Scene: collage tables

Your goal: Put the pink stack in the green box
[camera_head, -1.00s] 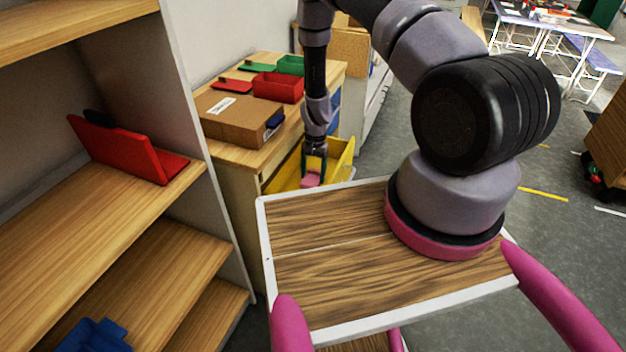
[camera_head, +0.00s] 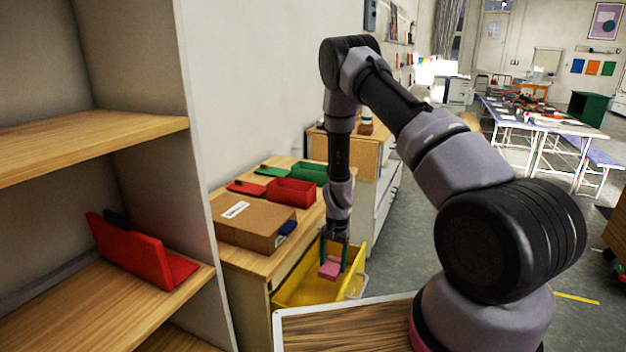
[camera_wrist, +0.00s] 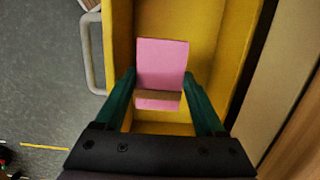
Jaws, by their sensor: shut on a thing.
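The pink stack (camera_head: 330,268) is held between the fingers of my gripper (camera_head: 333,258), over the open yellow drawer. In the wrist view the pink stack (camera_wrist: 161,65) has a brown band across it, and the green fingers of my gripper (camera_wrist: 162,95) press on its two sides. The green box (camera_head: 309,172) stands open on the wooden cabinet top, behind the red box, with a green lid (camera_head: 272,171) lying to its left.
The yellow drawer (camera_head: 296,292) is pulled out of the cabinet. A red box (camera_head: 291,192) and a brown cardboard box (camera_head: 251,222) share the cabinet top. A wooden shelf (camera_head: 95,145) with a red object (camera_head: 131,250) stands at the left. Open floor lies to the right.

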